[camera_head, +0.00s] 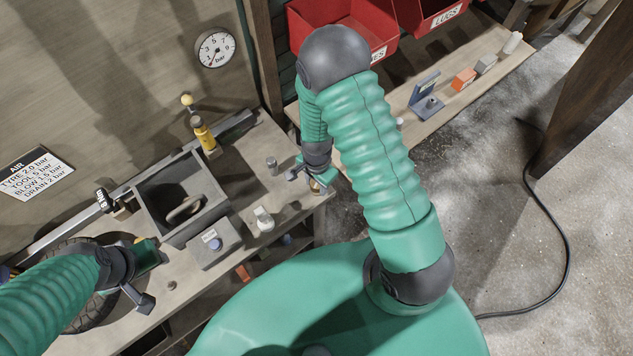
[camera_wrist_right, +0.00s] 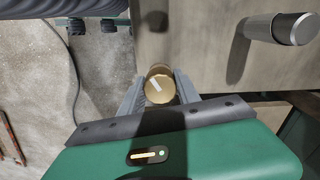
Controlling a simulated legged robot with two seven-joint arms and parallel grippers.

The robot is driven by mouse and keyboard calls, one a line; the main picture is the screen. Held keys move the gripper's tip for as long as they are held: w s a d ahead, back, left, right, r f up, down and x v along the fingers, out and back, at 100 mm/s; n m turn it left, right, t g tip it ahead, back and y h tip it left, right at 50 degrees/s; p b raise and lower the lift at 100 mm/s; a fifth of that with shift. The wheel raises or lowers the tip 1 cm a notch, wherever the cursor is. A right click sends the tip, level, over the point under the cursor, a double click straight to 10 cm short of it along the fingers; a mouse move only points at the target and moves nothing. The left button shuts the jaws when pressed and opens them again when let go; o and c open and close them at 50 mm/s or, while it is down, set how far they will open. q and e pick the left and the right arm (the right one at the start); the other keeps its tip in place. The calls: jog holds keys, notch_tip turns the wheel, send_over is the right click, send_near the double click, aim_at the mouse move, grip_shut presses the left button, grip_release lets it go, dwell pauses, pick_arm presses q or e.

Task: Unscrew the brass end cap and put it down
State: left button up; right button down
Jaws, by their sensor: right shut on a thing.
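The brass end cap (camera_wrist_right: 160,86) shows in the right wrist view as a round brass face with a white stripe. It sits between the two grey fingers of my right gripper (camera_wrist_right: 158,92), which is shut on it. What lies behind the cap is hidden, so I cannot tell whether it is still on a thread. In the head view my right gripper (camera_head: 316,183) is at the bench's right end, with a small brass patch showing by it. My left gripper (camera_head: 148,275) is over the left part of the bench, by a black tyre; its finger gap is unclear.
A dark open box (camera_head: 150,190) holding a ring-like piece stands on the bench (camera_head: 236,172). A yellow-bodied fitting (camera_head: 203,134), a grey block (camera_head: 214,243), a white piece (camera_head: 263,219) and a steel cylinder (camera_head: 271,165) are nearby. Red bins (camera_head: 340,25) stand behind a second bench.

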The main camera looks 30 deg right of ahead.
jog(key=shift+f+b, duration=0.7)
jog(key=shift+f, duration=0.25)
jog(key=c, duration=0.8)
grip_release()
